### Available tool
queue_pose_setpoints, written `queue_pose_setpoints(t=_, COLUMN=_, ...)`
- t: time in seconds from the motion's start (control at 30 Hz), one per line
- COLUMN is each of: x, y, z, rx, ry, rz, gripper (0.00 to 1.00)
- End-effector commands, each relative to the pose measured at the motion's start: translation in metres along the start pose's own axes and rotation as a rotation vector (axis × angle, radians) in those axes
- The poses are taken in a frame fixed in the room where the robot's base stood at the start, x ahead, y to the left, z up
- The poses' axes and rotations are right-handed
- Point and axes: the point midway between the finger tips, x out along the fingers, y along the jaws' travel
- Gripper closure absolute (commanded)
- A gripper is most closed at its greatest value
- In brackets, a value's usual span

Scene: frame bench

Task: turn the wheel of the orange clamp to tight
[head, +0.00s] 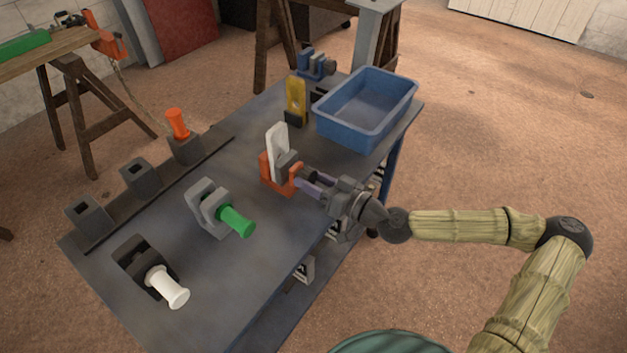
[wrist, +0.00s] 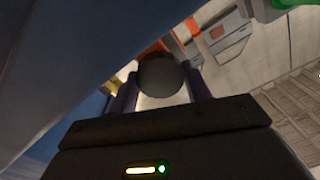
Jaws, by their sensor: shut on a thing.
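The orange clamp (head: 267,172) stands near the middle of the bench, with a white plate (head: 277,140) upright in it. My gripper (head: 310,184) reaches in from the right, and its purple fingers are shut on the clamp's dark wheel (head: 308,175). In the wrist view the round dark wheel (wrist: 162,78) sits between the two fingers (wrist: 162,88). A little orange of the clamp shows behind it. I cannot tell how far the wheel is turned or whether the jaw presses on the plate.
A blue bin (head: 365,107) stands at the back right of the bench. A grey clamp with a green handle (head: 237,221) and a black one with a white handle (head: 168,288) stand in front. A yellow piece (head: 296,100) and a blue clamp (head: 312,64) are behind.

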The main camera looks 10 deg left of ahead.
Motion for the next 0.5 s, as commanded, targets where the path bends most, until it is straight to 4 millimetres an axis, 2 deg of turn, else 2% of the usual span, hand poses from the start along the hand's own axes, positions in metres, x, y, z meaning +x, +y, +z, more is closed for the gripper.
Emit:
queue_pose_setpoints(t=0.03, x=-0.0003, y=0.0005, z=0.0008, rx=0.001, ry=-0.002, rz=0.001, gripper=0.46)
queue_pose_setpoints(t=0.1, x=-0.0003, y=0.0004, z=0.0007, rx=0.0, ry=-0.001, rz=0.001, gripper=0.32)
queue_pose_setpoints(t=0.13, x=-0.0002, y=0.0004, z=0.0007, rx=0.0, ry=-0.001, rz=0.001, gripper=0.3)
queue_pose_setpoints(t=0.5, x=-0.0002, y=0.0001, z=0.0002, rx=-0.001, ry=0.0, rz=0.0, gripper=0.3)
